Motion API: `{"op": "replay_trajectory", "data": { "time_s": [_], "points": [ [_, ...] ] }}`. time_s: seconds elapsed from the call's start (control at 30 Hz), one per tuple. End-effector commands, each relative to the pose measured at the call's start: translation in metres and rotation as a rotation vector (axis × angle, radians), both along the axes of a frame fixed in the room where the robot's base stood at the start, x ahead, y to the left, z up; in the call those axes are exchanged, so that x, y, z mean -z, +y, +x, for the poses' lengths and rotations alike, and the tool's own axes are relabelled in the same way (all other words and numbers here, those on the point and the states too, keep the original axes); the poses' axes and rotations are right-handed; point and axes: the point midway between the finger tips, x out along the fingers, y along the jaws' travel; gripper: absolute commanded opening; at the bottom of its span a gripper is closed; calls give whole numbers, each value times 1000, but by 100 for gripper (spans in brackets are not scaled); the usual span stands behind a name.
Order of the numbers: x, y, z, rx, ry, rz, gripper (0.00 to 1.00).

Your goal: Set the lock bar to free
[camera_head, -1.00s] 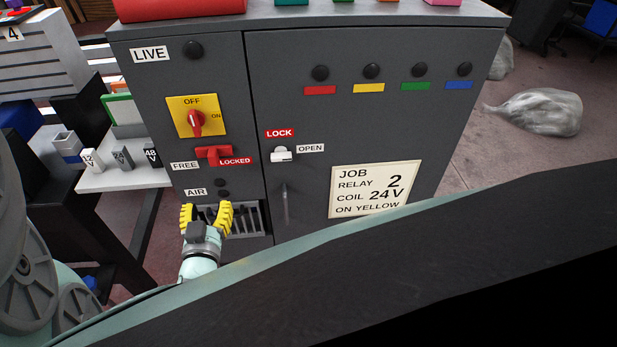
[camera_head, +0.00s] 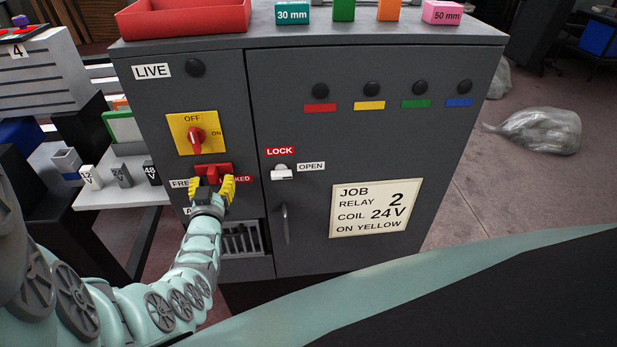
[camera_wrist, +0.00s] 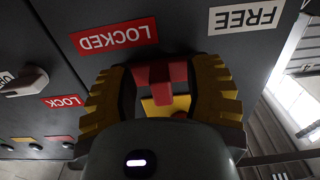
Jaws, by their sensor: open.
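The red lock bar (camera_head: 213,172) is on the grey cabinet's front, below the yellow OFF/ON switch plate (camera_head: 192,133). It lies between the FREE label (camera_head: 181,183) and the partly covered LOCKED label (camera_head: 241,179). In the wrist view the red bar (camera_wrist: 160,74) shows between my yellow fingers, with the FREE label (camera_wrist: 244,17) and LOCKED label (camera_wrist: 114,38) upside down. My gripper (camera_head: 212,185) is open, its fingers on either side of the bar's red handle. I cannot tell whether they touch it. The red switch knob points at OFF.
A white LOCK/OPEN door latch (camera_head: 282,172) and a door handle (camera_head: 285,223) are right of my gripper. A side shelf (camera_head: 125,186) with small labelled blocks stands left. A red tray (camera_head: 183,17) sits on top.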

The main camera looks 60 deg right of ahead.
Motion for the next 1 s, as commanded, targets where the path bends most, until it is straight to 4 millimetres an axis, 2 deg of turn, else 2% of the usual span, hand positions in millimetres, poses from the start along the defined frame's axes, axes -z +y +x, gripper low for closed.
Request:
{"op": "replay_trajectory", "data": {
  "time_s": [0.2, 0.5, 0.53, 1.0],
  "points": [
    [0, -9, 8, 0, -1, -2, 50],
    [-1, -10, 9, 0, -1, -1, 50],
    [-1, -10, 9, 0, -1, -1, 54],
    [-1, -10, 8, 0, -1, -1, 5]
  ]
}}
